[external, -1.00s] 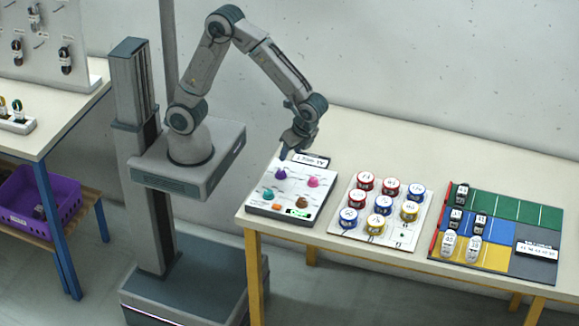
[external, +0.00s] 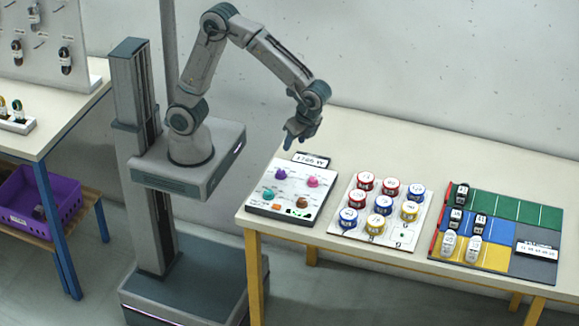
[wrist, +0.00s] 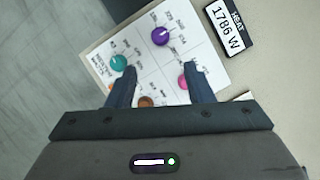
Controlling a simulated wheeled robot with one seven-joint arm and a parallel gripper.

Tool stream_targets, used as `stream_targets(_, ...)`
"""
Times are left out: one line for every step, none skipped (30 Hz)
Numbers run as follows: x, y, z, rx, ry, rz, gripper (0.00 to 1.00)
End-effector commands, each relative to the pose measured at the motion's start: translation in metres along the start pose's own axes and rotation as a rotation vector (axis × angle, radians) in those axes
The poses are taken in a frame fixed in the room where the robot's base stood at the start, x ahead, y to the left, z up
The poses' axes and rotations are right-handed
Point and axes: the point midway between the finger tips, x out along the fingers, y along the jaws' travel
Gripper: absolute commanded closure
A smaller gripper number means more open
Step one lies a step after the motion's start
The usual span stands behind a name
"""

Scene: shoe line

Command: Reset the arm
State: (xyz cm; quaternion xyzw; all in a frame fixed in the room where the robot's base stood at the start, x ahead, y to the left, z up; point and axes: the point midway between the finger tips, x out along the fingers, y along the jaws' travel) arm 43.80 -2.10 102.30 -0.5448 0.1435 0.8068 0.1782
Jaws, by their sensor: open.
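My gripper (external: 297,143) hangs in the air above the back edge of the white knob panel (external: 265,206), with its fingers pointing down. In the wrist view my gripper (wrist: 160,80) is open and empty, its two dark fingers apart over the knob panel (wrist: 140,62). The panel has a purple knob (wrist: 162,36), a teal knob (wrist: 118,62), a pink knob (wrist: 182,82), a brown knob (wrist: 146,101) and an orange piece (wrist: 111,88) partly hidden by a finger. A heat display (wrist: 229,28) reads 1786 W.
A board of red, blue and yellow lidded tins (external: 380,204) stands right of the panel. A coloured mat (external: 510,209) with several shoes is further right. The table (external: 385,135) is clear behind them. A purple crate (external: 40,200) sits low at the left.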

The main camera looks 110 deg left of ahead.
Motion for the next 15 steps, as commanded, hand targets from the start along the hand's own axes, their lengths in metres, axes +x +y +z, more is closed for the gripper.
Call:
stream_targets(-0.003, 0.001, 0.007, -0.015, 0.022, -0.006, 0.53)
stream_targets(-0.005, 0.002, 0.012, -0.028, 0.037, -0.01, 0.53)
stream_targets(-0.007, 0.004, 0.019, -0.047, 0.062, -0.015, 0.53)
stream_targets(-0.008, 0.005, 0.025, -0.063, 0.082, -0.019, 0.53)
stream_targets(-0.009, 0.007, 0.031, -0.081, 0.106, -0.022, 0.53)
stream_targets(-0.011, 0.009, 0.04, -0.106, 0.137, -0.026, 0.53)
stream_targets(-0.011, 0.011, 0.046, -0.123, 0.162, -0.03, 0.53)
stream_targets(-0.012, 0.013, 0.053, -0.143, 0.185, -0.032, 0.53)
stream_targets(-0.012, 0.015, 0.061, -0.167, 0.217, -0.035, 0.53)
stream_targets(-0.012, 0.017, 0.067, -0.186, 0.242, -0.037, 0.53)
stream_targets(-0.012, 0.019, 0.073, -0.205, 0.266, -0.038, 0.53)
stream_targets(-0.011, 0.021, 0.081, -0.229, 0.299, -0.039, 0.53)
stream_targets(-0.01, 0.024, 0.087, -0.248, 0.324, -0.039, 0.53)
stream_targets(-0.009, 0.025, 0.093, -0.266, 0.347, -0.039, 0.53)
stream_targets(-0.007, 0.028, 0.1, -0.29, 0.381, -0.039, 0.53)
